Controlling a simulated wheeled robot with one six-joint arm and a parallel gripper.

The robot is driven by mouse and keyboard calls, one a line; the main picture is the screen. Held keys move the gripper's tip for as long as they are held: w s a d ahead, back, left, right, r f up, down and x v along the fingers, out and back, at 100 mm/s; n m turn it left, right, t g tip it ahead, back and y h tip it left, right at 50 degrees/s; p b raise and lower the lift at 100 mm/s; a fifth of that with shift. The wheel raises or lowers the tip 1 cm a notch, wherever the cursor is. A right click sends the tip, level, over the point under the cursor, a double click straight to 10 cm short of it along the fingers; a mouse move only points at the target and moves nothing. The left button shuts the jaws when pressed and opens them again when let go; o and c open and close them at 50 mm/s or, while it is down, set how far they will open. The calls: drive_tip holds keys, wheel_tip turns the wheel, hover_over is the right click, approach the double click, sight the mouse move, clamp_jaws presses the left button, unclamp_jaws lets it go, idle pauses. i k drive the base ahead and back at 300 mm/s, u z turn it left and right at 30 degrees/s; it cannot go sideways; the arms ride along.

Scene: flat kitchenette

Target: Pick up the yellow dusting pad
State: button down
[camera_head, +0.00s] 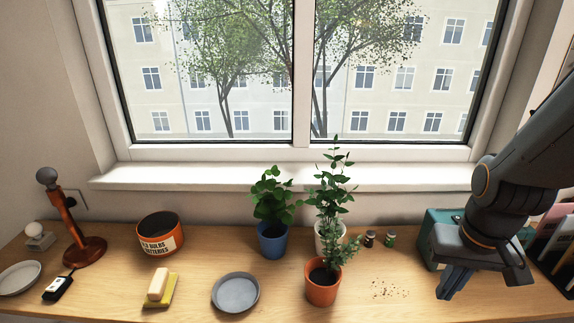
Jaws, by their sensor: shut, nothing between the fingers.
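The yellow dusting pad (165,299) lies flat on the wooden counter near the front, left of centre. A pale cream block (158,284) sits on top of it, perhaps its grip. My gripper (447,292) hangs at the right end of the counter, pointing down, far to the right of the pad. Its fingers are shut and empty. The pad is in plain view with nothing in front of it.
A grey dish (235,293) is just right of the pad, and an orange tin (159,235) stands behind it. Potted plants in blue (272,241), white (329,239) and orange pots (321,290) stand between pad and gripper. A teal box (437,225) stands behind my gripper.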

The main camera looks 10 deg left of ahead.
sight(160, 291)
drive_tip(key=u, duration=0.45)
drive_tip(key=k, duration=1.2)
drive_tip(key=u, duration=1.25)
drive_tip(key=i, duration=1.1)
drive_tip(key=z, duration=0.25)
